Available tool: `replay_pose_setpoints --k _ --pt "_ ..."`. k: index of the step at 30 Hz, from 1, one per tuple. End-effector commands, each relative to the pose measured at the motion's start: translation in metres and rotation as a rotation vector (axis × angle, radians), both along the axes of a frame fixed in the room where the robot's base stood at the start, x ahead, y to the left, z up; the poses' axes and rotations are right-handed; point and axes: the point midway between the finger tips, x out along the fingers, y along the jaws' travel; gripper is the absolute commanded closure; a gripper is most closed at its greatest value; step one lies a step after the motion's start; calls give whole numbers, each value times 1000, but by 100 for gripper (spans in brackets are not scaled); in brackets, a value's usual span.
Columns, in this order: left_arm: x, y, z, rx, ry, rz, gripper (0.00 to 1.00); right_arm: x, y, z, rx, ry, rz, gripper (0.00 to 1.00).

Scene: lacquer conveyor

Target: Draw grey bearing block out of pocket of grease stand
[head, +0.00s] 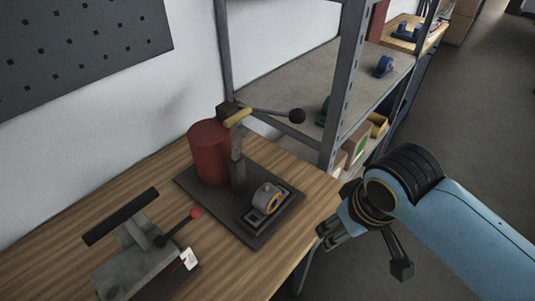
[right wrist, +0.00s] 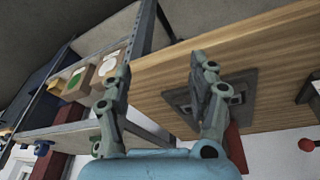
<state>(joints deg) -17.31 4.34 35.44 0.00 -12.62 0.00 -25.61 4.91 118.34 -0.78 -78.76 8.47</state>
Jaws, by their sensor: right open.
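The grey bearing block (head: 262,196), with a ring-shaped bearing in it, sits upright in the pocket on the base plate of the grease stand (head: 238,226). My right gripper (head: 325,236) is to the right of the stand, off the table's right edge and apart from the block. In the right wrist view the gripper (right wrist: 157,90) is open and empty; one finger covers much of the stand's base (right wrist: 246,88) and largely hides the block. My left gripper is not in view.
A grey press-like device (head: 130,255) with a red-knobbed lever stands on the wooden table at the lower left. A metal shelf rack (head: 345,90) behind the table's right end holds a blue block (head: 384,66) and several boxes.

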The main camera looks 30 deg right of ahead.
Motion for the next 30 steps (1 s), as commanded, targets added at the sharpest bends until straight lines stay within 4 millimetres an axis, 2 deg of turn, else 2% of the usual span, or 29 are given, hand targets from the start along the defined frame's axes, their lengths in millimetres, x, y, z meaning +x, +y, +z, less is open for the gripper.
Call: replay_pose_setpoints --k 1,3,7,8,14,18,24,30 --pt "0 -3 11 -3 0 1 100 2 1 23 3 -8 -11 40" --pt "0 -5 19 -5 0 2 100 4 3 47 10 -12 -36 40" --pt "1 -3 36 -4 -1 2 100 15 8 89 43 -11 -158 40" --pt "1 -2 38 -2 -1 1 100 20 10 91 55 -4 -206 40" --pt "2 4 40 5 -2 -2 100 61 25 77 131 50 -524 40" --pt "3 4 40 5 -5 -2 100 93 40 64 172 94 -737 40" --pt "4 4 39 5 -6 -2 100 134 67 57 206 153 -1006 40" --pt "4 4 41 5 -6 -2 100 147 78 48 207 179 -1117 40"
